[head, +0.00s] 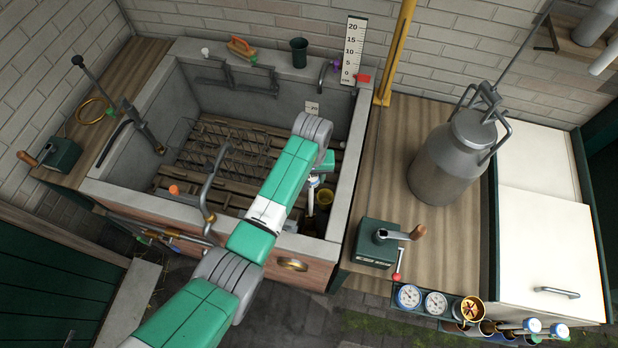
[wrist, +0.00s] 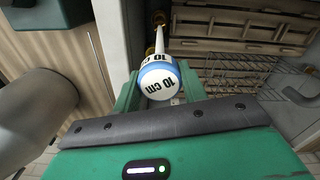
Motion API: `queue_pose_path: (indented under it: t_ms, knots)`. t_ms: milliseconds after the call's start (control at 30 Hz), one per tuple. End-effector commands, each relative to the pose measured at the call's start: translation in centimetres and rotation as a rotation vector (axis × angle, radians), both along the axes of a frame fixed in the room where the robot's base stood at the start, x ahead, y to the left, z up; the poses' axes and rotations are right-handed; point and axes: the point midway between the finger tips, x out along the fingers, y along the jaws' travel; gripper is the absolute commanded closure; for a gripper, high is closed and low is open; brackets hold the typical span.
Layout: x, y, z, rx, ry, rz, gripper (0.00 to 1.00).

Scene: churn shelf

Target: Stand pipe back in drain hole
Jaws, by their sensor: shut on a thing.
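The stand pipe (wrist: 157,82) shows in the wrist view with a white "10 cm" cap, a blue ring and a thin pale shaft ending in a brass-coloured part. It lies between the green fingers of my gripper (wrist: 155,90), which is shut on it. In the head view my arm reaches over the stone sink (head: 350,190), and the pipe's blue and white top (head: 313,181) shows just below my gripper (head: 318,172). A yellow-brass ring or cup (head: 325,197) shows near the sink's right front corner. I cannot tell whether it is the drain hole, or where the pipe's lower end sits.
A wire rack (head: 222,155) and wooden slats fill the sink's left and middle. A metal churn (head: 452,165) and a green crank box (head: 378,243) stand on the right counter. Gauges (head: 408,297) and blue-capped pipes (head: 533,325) line a front rack. A yellow post (head: 397,50) rises behind.

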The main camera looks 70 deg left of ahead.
Motion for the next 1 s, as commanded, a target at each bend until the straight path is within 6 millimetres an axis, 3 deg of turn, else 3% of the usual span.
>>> queue_pose_path:
  t_ms: [267,800,1000]
  knots:
    - [0.0,0.1,-0.6,0.002,-0.002,0.0,0.9]
    - [0.0,0.1,-7.5,0.002,-0.002,0.0,0.9]
    - [0.0,0.1,-8.0,0.002,-0.002,0.0,0.9]
